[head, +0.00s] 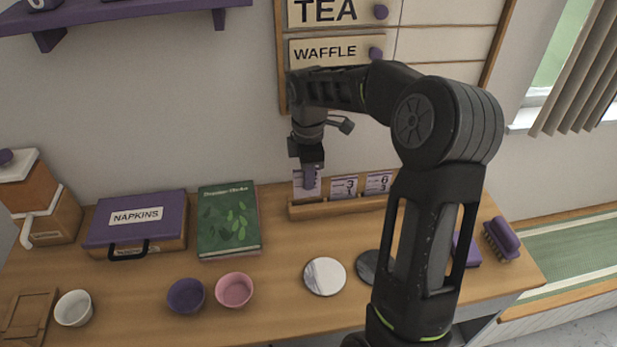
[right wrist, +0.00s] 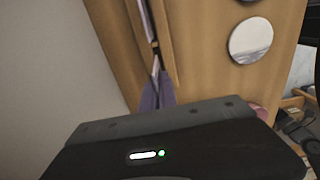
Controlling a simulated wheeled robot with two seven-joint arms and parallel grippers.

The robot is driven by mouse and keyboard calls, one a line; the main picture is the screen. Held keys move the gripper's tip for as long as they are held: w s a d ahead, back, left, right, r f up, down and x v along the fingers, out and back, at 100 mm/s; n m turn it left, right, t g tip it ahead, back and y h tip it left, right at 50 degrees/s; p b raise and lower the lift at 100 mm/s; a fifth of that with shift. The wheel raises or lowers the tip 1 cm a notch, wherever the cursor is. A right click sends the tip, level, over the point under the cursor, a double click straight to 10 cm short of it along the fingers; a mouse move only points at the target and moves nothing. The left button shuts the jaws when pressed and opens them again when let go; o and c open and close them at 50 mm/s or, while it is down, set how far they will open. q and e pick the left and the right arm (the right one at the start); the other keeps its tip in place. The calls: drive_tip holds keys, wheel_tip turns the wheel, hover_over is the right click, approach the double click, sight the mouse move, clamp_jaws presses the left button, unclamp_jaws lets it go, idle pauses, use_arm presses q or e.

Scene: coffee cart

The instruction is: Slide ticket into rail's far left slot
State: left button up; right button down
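The wooden rail (head: 335,207) stands at the back of the counter against the wall. Two tickets stand in it, one marked 3 (head: 343,187) and one marked 6 (head: 378,183). My right gripper (head: 309,172) is above the rail's left end, pointing down, and looks shut on a white and purple ticket (head: 299,189). The ticket is upright, with its lower edge at the rail's top; I cannot tell whether it is inside the far left slot. In the right wrist view the purple ticket (right wrist: 150,98) shows by the rail (right wrist: 167,42). My left gripper is not in view.
A green book (head: 228,220) and a purple napkins box (head: 136,222) lie left of the rail. Purple (head: 186,296) and pink (head: 234,290) bowls and a white round coaster (head: 325,276) are in front. Wall signs (head: 335,50) hang above my right arm.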

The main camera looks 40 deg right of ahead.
sight(309, 197)
drive_tip(key=shift+d+f, duration=0.1)
drive_tip(key=shift+f, duration=0.35)
idle(0.7)
drive_tip(key=shift+f+b, duration=0.25)
drive_tip(key=shift+b, duration=0.1)
drive_tip(key=shift+f, duration=0.45)
drive_tip(key=shift+f+b, duration=0.2)
drive_tip(key=shift+b, duration=0.2)
idle(0.3)
drive_tip(key=shift+f+b, duration=0.35)
drive_tip(key=shift+f, duration=0.25)
drive_tip(key=c, duration=2.1)
unclamp_jaws()
drive_tip(key=o, duration=0.5)
